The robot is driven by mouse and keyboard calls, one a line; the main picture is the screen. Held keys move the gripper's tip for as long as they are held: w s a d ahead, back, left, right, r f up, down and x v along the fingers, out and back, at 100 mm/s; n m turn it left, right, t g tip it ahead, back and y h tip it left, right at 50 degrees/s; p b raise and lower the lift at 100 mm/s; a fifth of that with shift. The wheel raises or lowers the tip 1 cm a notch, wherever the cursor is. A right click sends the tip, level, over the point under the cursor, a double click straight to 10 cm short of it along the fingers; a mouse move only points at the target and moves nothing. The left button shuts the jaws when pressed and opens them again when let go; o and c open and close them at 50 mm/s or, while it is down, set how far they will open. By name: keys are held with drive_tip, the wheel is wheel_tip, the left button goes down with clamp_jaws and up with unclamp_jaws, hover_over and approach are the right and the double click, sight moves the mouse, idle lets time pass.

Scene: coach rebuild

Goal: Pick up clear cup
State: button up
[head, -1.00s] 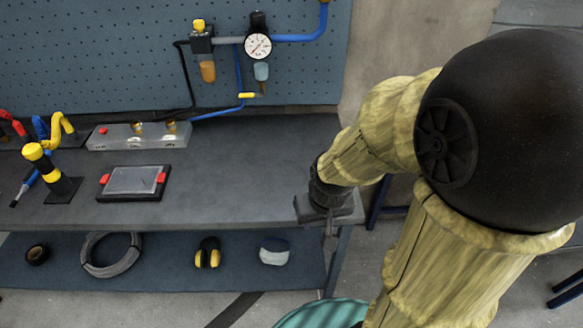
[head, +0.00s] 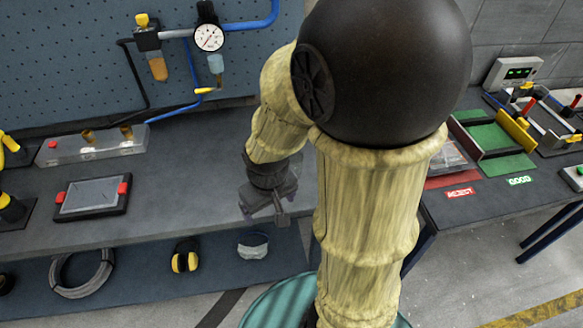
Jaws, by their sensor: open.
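No loose clear cup can be made out for certain. A small clear bluish bowl (head: 216,64) hangs under the pressure gauge (head: 209,37) on the pegboard, and an amber bowl (head: 158,69) hangs to its left. My gripper (head: 264,211) is open, pointing down near the right end of the grey workbench. It is apart from both bowls, and my arm hides what lies behind it.
The workbench (head: 160,185) carries a metal block (head: 92,146) and a tablet with red grips (head: 92,197). Its lower shelf holds yellow ear defenders (head: 185,256) and a cable coil (head: 82,272). A teal round drum top (head: 272,305) stands below. A second bench (head: 500,200) with REJECT and GOOD labels is right.

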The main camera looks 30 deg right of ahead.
drive_tip(key=w+d+f+n+g+h+b, duration=0.3)
drive_tip(key=w+d+f+n+h, duration=0.2)
drive_tip(key=d+f+n+h, duration=0.5)
drive_tip(key=w+a+r+n+t+h, duration=0.1)
drive_tip(key=w+r+n+t+h, duration=0.1)
drive_tip(key=w+n, duration=0.3)
drive_tip(key=w+a+r+n+t+h, duration=0.1)
drive_tip(key=w+r+n+t+h, duration=0.1)
drive_tip(key=w+n+t+h, duration=0.2)
drive_tip(key=w+n+t, duration=0.1)
drive_tip(key=w, duration=0.1)
drive_tip(key=shift+w+a+r+h+b, duration=0.15)
drive_tip(key=shift+w+r+h+b, duration=0.15)
drive_tip(key=shift+b, duration=0.1)
wheel_tip(320, 180, down, 8)
drive_tip(key=shift+w+d, duration=0.2)
drive_tip(key=shift+d, duration=0.4)
